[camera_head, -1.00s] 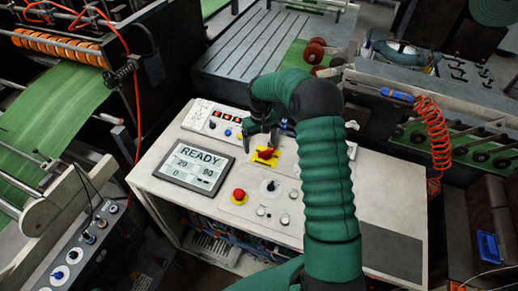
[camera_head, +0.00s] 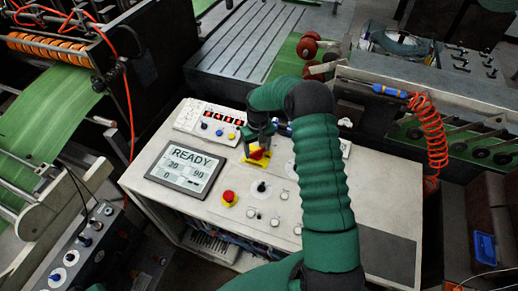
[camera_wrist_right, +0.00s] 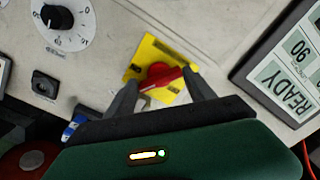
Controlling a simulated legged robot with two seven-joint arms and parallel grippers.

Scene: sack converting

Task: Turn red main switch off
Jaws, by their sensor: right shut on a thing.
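The red main switch (camera_head: 257,153) is a red rotary handle on a yellow plate (camera_head: 264,166) on top of the white control console (camera_head: 330,205). In the right wrist view the red handle (camera_wrist_right: 158,75) lies between my two fingers, across the yellow plate (camera_wrist_right: 150,50). My right gripper (camera_head: 258,142) reaches down onto the switch from above and is shut on the handle. In the wrist view my right gripper (camera_wrist_right: 160,88) has a finger on each side of it. The fingers and palm hide part of the handle and plate. My left gripper is not in view.
A screen (camera_head: 186,168) reading READY sits left of the switch. A row of small displays and buttons (camera_head: 212,120) lies behind. Machines surround the console.

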